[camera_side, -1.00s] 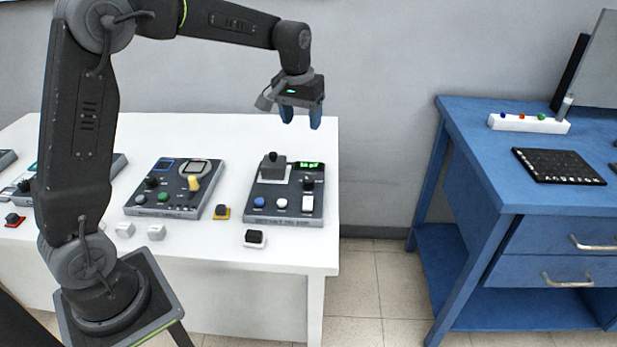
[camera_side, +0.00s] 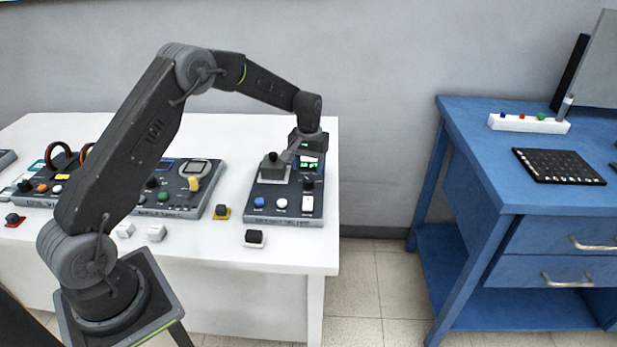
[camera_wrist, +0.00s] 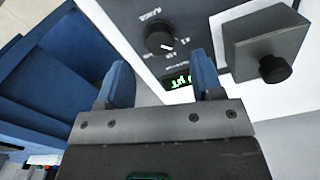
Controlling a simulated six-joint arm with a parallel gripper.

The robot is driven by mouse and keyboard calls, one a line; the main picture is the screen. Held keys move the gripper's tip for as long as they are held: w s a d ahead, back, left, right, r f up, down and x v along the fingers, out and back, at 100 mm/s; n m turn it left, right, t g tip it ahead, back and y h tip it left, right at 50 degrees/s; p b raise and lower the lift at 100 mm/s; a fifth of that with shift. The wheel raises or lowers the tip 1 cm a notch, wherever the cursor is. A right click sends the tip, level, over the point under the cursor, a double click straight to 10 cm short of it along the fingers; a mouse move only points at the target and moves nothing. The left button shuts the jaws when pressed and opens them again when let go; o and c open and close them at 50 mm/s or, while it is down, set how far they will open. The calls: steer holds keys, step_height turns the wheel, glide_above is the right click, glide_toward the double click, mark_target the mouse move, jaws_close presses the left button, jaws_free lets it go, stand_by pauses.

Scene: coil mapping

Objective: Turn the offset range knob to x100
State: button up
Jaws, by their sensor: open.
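The offset range knob appears to be the black round knob on the grey control unit; it shows in the side view (camera_side: 308,183) and at the top of the wrist view (camera_wrist: 159,39). Its pale pointer mark faces the lower right in the wrist view; its surrounding labels are too small to read surely. My gripper is open and empty over the back of the unit, in the side view (camera_side: 309,154) and wrist view (camera_wrist: 160,72). The knob lies beyond the fingertips, between their lines, with no visible contact. The green display (camera_wrist: 178,81) shows between the fingers.
Blue and white buttons (camera_side: 281,204) are at the unit's front. Other control units stand left. A blue bench (camera_side: 470,150) is across a floor gap.

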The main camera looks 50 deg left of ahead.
mark_target(309, 179)
steer(key=shift+f, duration=2.25)
steer(key=c, duration=0.9)
